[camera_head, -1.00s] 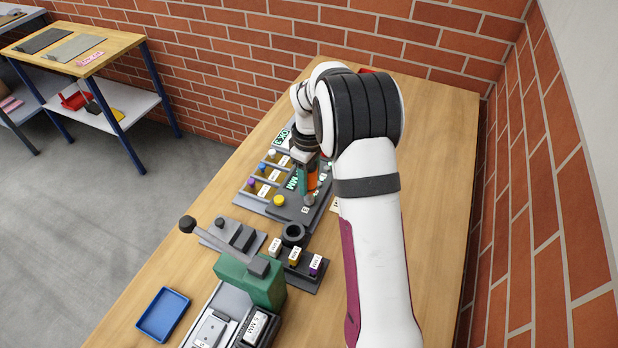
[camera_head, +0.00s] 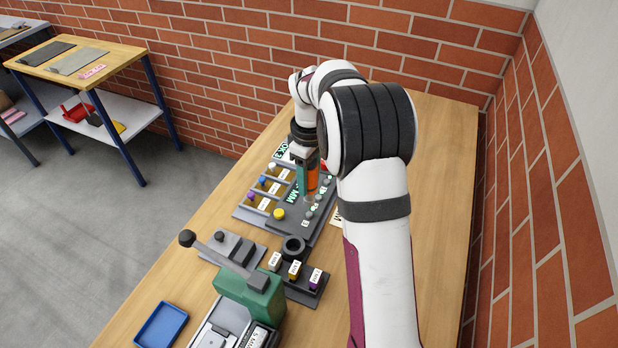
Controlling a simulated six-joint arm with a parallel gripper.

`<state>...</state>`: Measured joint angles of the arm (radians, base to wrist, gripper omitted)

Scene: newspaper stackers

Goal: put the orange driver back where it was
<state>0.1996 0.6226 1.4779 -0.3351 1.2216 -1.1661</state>
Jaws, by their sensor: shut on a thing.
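The orange driver (camera_head: 313,179) is upright in my gripper (camera_head: 308,182), over the grey board (camera_head: 289,226) with the green "MM" lettering. My gripper points down and is shut on the driver; a teal part of it shows at the driver's left side. The driver's lower end is small in the picture, and I cannot tell whether it touches the board or hangs just above it. Part of the board behind my gripper is hidden by my arm.
Left on the board are a rack of coloured pieces (camera_head: 264,204) and a yellow knob (camera_head: 279,213). Several small grey pegs (camera_head: 318,197) stand just right of the driver. Nearer are a green lever press (camera_head: 252,300), a dark round holder (camera_head: 293,247) and a blue tray (camera_head: 161,325).

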